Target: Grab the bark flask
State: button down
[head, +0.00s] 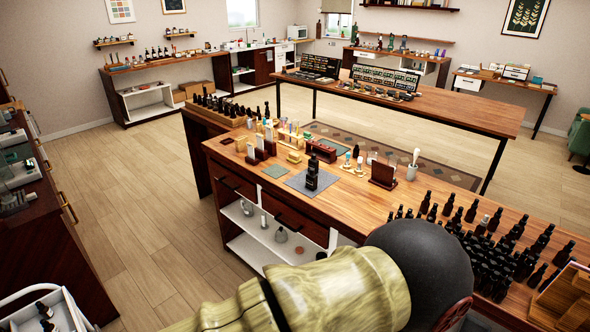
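I cannot pick out a flask with a bark look for certain at this size. A dark bottle (312,175) stands upright by itself on a grey mat (296,184) in the middle of the wooden workbench. My arm fills the bottom middle of the head view and hides part of the bench front. My gripper's fingers do not show.
On the bench (452,186), small wooden stands, a dark wooden holder (382,174) and a white cup (411,172) stand around the mat. A wooden crate (566,298) is at the right front. White shelves (268,232) lie below. Open floor (150,200) spreads to the left.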

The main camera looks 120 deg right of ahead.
aim_at(313, 163)
jog(key=z, duration=1.6)
jog(key=i+j, duration=0.05)
